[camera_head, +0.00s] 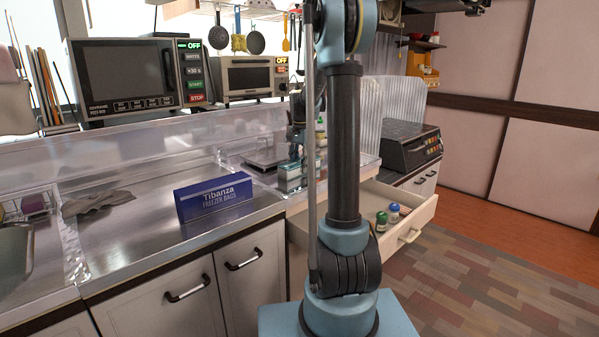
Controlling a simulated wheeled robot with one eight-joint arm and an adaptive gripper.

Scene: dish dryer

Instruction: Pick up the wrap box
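A blue box (214,198) printed "Tibanza freezer bags" stands on the steel counter, left of my arm. A smaller teal and white box (290,178) sits at the counter's right part, beside my arm's column. No box label reading "wrap" is legible, so I cannot tell which one is the wrap box. My gripper (296,152) is seen small and partly hidden behind my arm, just above the teal and white box. Whether its fingers are open, or touch that box, cannot be made out.
A grey cloth (97,203) lies on the counter (140,240). A clear low screen (100,160) runs along the back. A microwave (128,78) and a toaster oven (247,78) stand behind. An open drawer (418,226) with small jars juts out at right, near a stove (408,146).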

